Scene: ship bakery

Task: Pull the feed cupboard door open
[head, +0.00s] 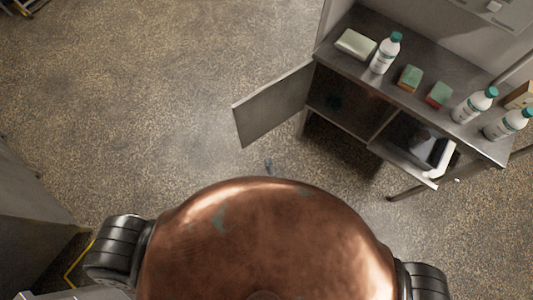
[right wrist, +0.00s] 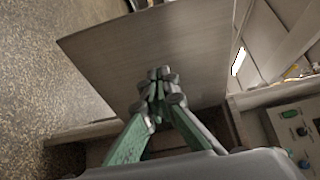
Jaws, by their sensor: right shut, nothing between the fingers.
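The feed cupboard (head: 345,62) stands at the upper right in the head view. Its grey door (head: 272,105) stands wide open, swung out to the left, and the dark compartment inside shows. In the right wrist view the grey panel of the door (right wrist: 105,55) fills the middle. My right gripper (right wrist: 158,82) is shut and empty, its green fingers together in front of this panel; contact cannot be told. My left gripper is not in view.
White bottles (head: 386,54), sponges (head: 410,77) and a pale block (head: 355,44) stand on the cupboard top. A tray-like part with a black and white item (head: 436,157) sticks out at the cupboard's right. The floor left of the door is clear.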

